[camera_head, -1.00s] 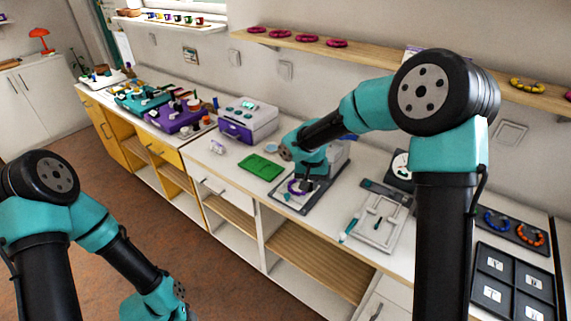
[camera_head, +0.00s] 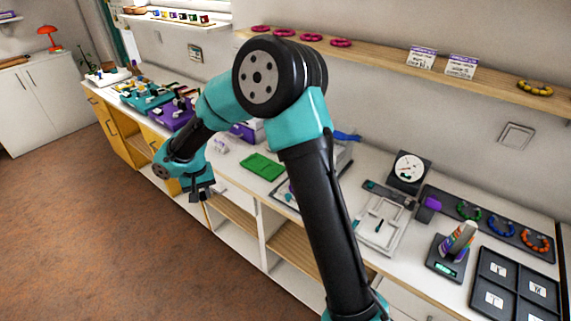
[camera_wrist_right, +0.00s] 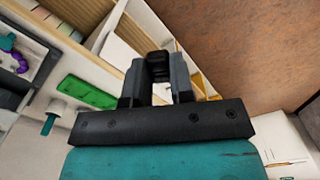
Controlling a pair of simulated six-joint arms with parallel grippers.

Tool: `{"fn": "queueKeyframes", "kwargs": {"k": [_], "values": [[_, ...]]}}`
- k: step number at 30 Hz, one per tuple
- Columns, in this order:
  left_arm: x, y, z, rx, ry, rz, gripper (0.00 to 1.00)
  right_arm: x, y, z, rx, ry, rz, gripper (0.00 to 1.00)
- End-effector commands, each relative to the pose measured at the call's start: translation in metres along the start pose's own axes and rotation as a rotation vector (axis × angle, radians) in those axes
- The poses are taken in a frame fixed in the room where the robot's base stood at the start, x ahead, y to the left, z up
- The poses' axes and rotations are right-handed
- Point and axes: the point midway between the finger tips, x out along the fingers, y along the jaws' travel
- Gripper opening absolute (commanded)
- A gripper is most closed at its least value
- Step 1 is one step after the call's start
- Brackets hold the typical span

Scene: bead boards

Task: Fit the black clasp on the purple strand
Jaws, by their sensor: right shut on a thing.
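My right gripper (camera_head: 199,194) hangs in front of the counter's edge, left of the bead board. In the right wrist view its fingers (camera_wrist_right: 157,82) are shut on a small black piece, which looks like the black clasp (camera_wrist_right: 158,62). The purple strand (camera_wrist_right: 20,63) lies on the bead board at the left edge of the wrist view, well apart from the gripper and only partly in frame. In the head view my right arm covers most of that board and strand. My left gripper is out of view.
A green mat (camera_head: 262,167) lies on the counter beside the bead board. To the right are a light tray (camera_head: 381,222), a dial gauge (camera_head: 409,168), a cone of coloured bands (camera_head: 458,241) and a dark sorting tray (camera_head: 513,284). The floor below the gripper is clear.

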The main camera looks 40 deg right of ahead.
Motion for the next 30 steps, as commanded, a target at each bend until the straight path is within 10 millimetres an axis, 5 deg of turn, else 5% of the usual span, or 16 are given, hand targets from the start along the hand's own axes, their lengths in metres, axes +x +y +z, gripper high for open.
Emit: {"fn": "queueKeyframes", "kwargs": {"k": [10,13,17,23,30], "values": [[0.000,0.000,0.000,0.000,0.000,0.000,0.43,0.000,0.000,0.000,0.000,0.000,0.000,0.00],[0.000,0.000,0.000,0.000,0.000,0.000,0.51,0.000,0.001,-0.001,-0.001,0.000,0.000,0.00],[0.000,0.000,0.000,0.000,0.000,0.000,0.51,0.002,0.014,-0.005,-0.015,-0.001,-0.002,0.00],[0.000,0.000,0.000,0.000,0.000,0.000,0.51,0.009,0.069,-0.023,-0.083,-0.005,-0.010,0.00],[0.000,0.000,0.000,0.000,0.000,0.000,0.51,0.020,0.173,-0.041,-0.218,-0.005,-0.017,0.00]]}}
